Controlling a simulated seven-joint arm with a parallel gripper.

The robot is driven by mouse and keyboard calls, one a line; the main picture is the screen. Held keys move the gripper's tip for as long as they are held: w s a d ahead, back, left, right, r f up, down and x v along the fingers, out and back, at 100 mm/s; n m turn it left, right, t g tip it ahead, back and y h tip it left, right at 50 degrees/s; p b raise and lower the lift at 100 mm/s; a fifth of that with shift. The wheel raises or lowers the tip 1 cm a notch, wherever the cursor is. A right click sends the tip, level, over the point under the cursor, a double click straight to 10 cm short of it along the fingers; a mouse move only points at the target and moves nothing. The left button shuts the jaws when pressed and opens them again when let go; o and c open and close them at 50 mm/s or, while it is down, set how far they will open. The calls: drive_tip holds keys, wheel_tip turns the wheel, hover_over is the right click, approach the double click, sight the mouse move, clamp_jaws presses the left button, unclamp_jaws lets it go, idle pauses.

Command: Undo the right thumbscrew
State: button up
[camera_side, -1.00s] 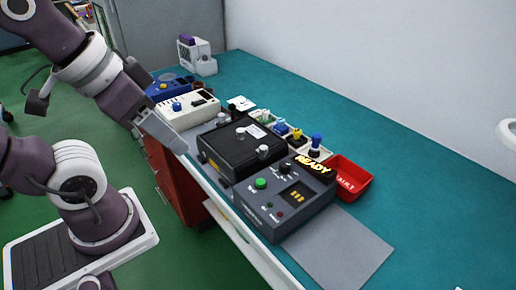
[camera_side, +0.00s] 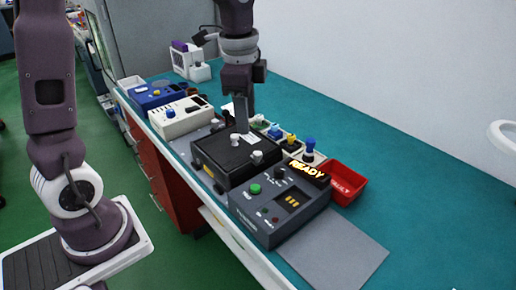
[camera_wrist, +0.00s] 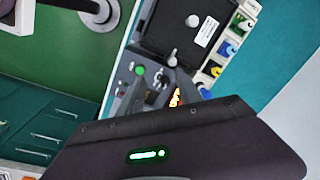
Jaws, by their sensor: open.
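A black box (camera_side: 215,158) with a flat lid lies on the bench, with two pale grey thumbscrews on top. The right thumbscrew (camera_side: 257,157) stands near the lid's edge beside the control unit; it also shows in the wrist view (camera_wrist: 172,58). The left thumbscrew (camera_side: 234,139) stands farther back and also shows in the wrist view (camera_wrist: 193,20). My gripper (camera_side: 241,128) points down over the back part of the lid, open and empty. In the wrist view my gripper (camera_wrist: 169,80) has its fingertips apart, with the right thumbscrew just beyond them. Its exact height is unclear.
A dark control unit (camera_side: 255,215) with a green button (camera_side: 254,189) and a lit READY sign (camera_side: 309,172) adjoins the box. Several small coloured plugs stand behind it, beside a red bin (camera_side: 345,183). A beige unit (camera_side: 183,117) stands left. The right bench is clear.

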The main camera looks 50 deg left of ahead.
sight(258, 153)
drive_tip(key=w+f+m, duration=0.1)
drive_tip(key=f, duration=0.1)
drive_tip(key=w+a+f, duration=0.1)
drive_tip(key=w, duration=0.1)
drive_tip(key=w+f+m+g, duration=0.1)
drive_tip(key=f, duration=0.1)
drive_tip(key=shift+w+a+f+m+h, duration=0.15)
drive_tip(key=shift+w+f+m+h, duration=0.1)
drive_tip(key=shift+f+m+h, duration=0.1)
wheel_tip(258, 153, down, 7)
drive_tip(key=shift+r, duration=0.2)
clamp_jaws()
